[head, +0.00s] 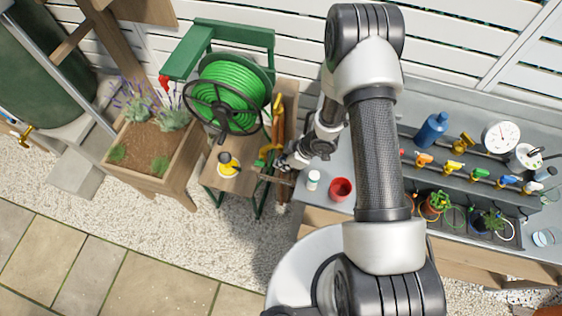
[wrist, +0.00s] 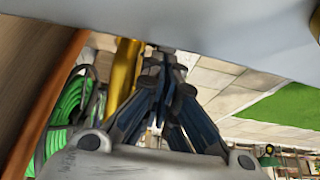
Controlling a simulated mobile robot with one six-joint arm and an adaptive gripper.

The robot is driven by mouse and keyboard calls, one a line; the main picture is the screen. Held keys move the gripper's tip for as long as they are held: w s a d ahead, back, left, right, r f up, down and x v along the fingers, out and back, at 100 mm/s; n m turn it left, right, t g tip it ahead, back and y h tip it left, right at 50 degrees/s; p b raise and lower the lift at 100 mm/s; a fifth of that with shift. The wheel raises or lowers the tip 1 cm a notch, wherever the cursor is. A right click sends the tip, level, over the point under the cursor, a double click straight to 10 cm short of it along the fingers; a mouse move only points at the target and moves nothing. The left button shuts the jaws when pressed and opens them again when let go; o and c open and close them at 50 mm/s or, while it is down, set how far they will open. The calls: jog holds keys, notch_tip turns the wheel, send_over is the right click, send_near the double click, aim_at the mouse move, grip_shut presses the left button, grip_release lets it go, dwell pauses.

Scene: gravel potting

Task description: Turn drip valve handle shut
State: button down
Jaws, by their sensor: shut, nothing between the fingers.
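Several small valves with coloured handles stand on a dark rail on the bench at the right of the head view. They include an orange handle (head: 424,158), a yellow handle (head: 454,168), a green handle (head: 480,172) and a blue handle (head: 507,179). I cannot tell which is the drip valve. My gripper (head: 264,170) is far to their left, beside the small hose-reel table. In the wrist view my gripper (wrist: 164,58) has its fingers together with nothing between them. No valve handle shows clearly in the wrist view.
A green hose reel (head: 231,92) stands on the small table, with a yellow-topped item (head: 228,164) in front. A red cup (head: 341,189) and a white bottle (head: 313,180) stand at the bench's left end. A wooden planter (head: 150,150) is at left. A blue bottle (head: 432,128) stands behind the valves.

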jog(key=shift+s+d+r+p, duration=0.15)
jog(key=shift+s+d+p, duration=0.05)
jog(key=shift+d+p, duration=0.45)
jog(key=shift+d, duration=0.1)
dwell(0.3)
jog(key=shift+r+p, duration=0.85)
jog(key=shift+p, duration=0.05)
